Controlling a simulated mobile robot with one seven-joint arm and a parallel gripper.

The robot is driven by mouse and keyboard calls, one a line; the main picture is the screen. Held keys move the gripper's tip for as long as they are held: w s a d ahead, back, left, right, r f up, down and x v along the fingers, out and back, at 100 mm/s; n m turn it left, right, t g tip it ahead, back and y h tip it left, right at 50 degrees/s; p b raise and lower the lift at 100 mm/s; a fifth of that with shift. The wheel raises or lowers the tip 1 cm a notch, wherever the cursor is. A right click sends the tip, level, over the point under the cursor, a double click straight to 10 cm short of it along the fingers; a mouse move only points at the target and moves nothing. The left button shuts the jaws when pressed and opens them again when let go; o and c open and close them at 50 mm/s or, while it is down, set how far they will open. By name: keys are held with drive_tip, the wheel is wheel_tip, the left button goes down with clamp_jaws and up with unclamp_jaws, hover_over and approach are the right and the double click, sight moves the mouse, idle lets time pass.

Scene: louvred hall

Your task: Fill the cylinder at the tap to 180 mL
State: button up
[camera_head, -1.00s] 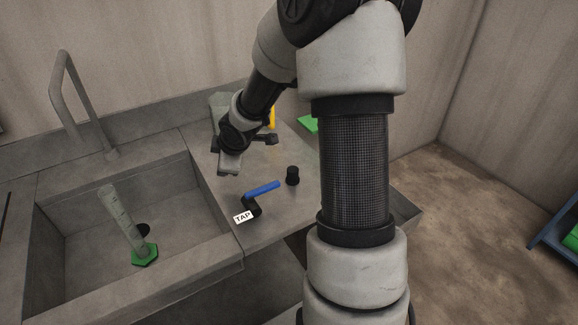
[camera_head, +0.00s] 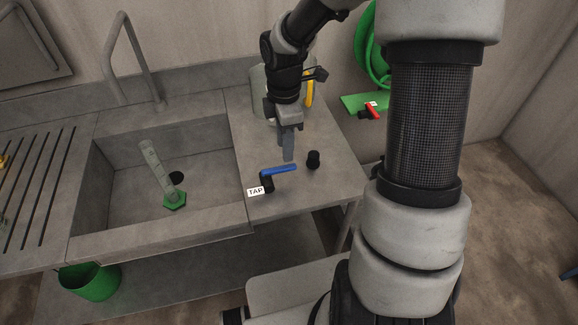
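The clear measuring cylinder (camera_head: 157,167) with a green hexagonal foot stands in the sink basin (camera_head: 125,198), beside the dark drain hole. It looks empty, but its marks are too small to read. The grey spout (camera_head: 131,50) arches at the back of the sink. The tap has a blue lever (camera_head: 279,169) on a black base, with a white TAP label (camera_head: 256,191), on the counter right of the basin. My gripper (camera_head: 288,152) points down above the counter, just behind the blue lever and apart from the cylinder. Its fingers overlap from here, so its opening is unclear.
A black knob (camera_head: 313,159) stands right of the lever. A pale container (camera_head: 263,90) with a yellow part is behind my gripper. A green hose (camera_head: 372,50) and red valve handle (camera_head: 370,112) are at the wall. A green bucket (camera_head: 90,282) sits below the slatted drainboard (camera_head: 38,190).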

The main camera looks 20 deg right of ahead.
sight(286, 167)
drive_tip(key=shift+f+b, duration=3.8)
drive_tip(key=shift+f, duration=0.95)
clamp_jaws()
